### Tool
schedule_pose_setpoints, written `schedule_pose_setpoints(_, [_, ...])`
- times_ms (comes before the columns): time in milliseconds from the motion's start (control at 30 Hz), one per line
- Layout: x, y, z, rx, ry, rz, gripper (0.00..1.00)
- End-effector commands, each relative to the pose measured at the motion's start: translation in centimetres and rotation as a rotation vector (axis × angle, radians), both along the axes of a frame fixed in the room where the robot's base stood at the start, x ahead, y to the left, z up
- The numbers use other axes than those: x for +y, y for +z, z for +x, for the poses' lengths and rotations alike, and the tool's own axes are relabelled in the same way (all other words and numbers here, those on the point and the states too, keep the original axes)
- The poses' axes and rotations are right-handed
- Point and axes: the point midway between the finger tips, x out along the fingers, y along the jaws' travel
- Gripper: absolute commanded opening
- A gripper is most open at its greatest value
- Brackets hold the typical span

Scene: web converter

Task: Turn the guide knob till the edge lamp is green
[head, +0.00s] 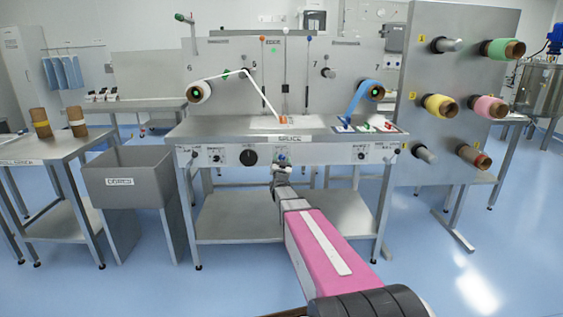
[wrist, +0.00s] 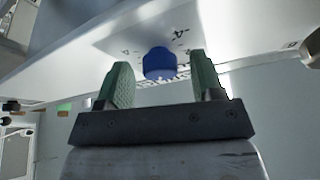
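The blue guide knob (wrist: 158,63) sits on the pale front panel in the wrist view, with scale marks and numbers around it. It also shows small in the head view (head: 282,156). My gripper (wrist: 160,72) is open, its two green-padded fingers on either side of the knob. A gap shows between each finger and the knob, so no contact is visible. In the head view my gripper (head: 281,164) is at the panel, partly covering the knob. A small orange-red lamp (head: 262,38) stands beside the EDGE label on the back panel.
A large black knob (head: 248,157) and a smaller dial (head: 217,156) are left of the blue knob on the same panel. A grey bin (head: 128,165) stands left of the bench. A panel with coloured rolls (head: 437,105) stands on the right. The floor in front is clear.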

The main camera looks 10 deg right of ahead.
Motion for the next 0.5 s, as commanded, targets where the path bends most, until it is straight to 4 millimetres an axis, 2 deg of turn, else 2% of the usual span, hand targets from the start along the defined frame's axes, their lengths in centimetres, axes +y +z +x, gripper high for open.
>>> schedule_pose_setpoints(333, [0.1,-0.1,-0.3,-0.001,0.000,0.000,0.60])
schedule_pose_setpoints(500, [0.5,-0.6,-1.7,0.000,0.000,-0.001,0.60])
